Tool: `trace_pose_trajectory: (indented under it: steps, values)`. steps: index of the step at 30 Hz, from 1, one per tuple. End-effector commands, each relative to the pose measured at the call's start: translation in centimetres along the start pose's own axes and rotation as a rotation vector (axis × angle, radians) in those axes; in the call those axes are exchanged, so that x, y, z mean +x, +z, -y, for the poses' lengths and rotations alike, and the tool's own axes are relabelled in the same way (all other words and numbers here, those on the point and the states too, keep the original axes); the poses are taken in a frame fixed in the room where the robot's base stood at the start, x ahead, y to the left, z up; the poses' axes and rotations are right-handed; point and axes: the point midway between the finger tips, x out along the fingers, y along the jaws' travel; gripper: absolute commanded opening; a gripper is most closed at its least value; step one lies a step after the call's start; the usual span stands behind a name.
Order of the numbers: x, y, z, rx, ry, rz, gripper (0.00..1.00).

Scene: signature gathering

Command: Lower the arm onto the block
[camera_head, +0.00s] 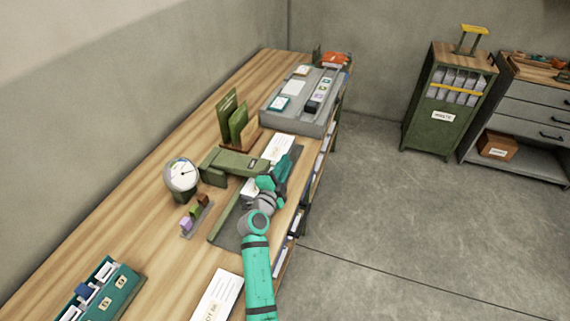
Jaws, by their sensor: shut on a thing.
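A dark green hinged arm (237,163) reaches right from its post beside a round dial (182,175) on the wooden bench. It looks roughly level, above a dark green base plate (228,229). A pale block-like piece (250,188) shows under the arm, partly covered by my gripper; I cannot tell whether the arm touches it. My teal gripper (270,180) is at the arm's right end, shut on it as far as I can see. The fingertips and the exact grip are mostly hidden by my own wrist.
A small rack with coloured pieces (194,220) stands left of the base plate. Upright green plates (233,118) and a grey tray (293,112) are behind. A white card (217,298) and teal box (107,296) lie in front. The floor right of the bench is clear.

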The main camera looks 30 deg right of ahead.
Motion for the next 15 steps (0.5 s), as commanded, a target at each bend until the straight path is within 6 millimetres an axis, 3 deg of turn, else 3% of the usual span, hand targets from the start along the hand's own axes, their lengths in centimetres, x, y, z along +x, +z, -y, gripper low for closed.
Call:
trace_pose_trajectory:
  steps: [4,5,7,15]
  values:
    - [-0.18,0.58,0.04,-0.003,-0.002,0.01,0.0]
    - [-0.18,0.58,0.04,-0.003,-0.002,0.01,0.17]
    - [-0.15,0.51,0.03,-0.003,-0.002,0.009,0.31]
    - [-0.03,0.15,0.02,-0.001,-0.001,0.003,0.31]
